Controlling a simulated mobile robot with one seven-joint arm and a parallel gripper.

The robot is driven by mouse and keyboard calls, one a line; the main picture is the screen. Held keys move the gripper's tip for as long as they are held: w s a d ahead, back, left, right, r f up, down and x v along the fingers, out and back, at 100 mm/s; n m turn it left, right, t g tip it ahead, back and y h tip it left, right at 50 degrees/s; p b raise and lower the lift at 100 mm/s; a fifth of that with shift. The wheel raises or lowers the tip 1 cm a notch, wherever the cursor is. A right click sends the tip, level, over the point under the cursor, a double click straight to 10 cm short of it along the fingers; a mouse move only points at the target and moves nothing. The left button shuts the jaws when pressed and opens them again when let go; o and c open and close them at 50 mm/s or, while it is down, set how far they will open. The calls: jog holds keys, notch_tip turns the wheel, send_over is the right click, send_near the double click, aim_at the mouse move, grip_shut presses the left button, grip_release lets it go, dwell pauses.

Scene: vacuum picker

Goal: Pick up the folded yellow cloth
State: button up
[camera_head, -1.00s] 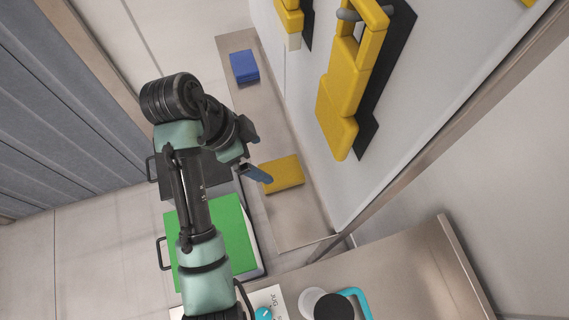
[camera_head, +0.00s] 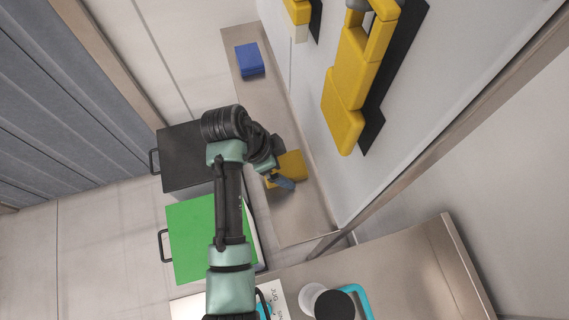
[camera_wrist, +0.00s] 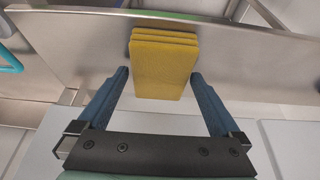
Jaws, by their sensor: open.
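The folded yellow cloth (camera_head: 291,166) lies on a narrow metal shelf (camera_head: 296,215) beside the wall, partly hidden by my wrist in the head view. In the wrist view the cloth (camera_wrist: 162,66) shows as a stack of flat layers, centred ahead between my two blue fingers. My gripper (camera_wrist: 159,75) is open, with one finger on each side of the cloth's near end and a gap visible on both sides. In the head view my gripper (camera_head: 281,178) is at the cloth's near-left side. Contact with the cloth cannot be seen.
A folded blue cloth (camera_head: 249,59) lies farther along the shelf. A green-topped bin (camera_head: 200,240) and a black-topped bin (camera_head: 186,160) stand left of it. Yellow wall-mounted pieces (camera_head: 345,95) jut out at the right. A metal counter (camera_head: 420,265) with a mug is in front.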

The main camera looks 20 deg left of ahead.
jog(key=shift+f, duration=0.25)
dwell(0.4)
jog(key=c, duration=1.3)
jog(key=shift+r, duration=0.1)
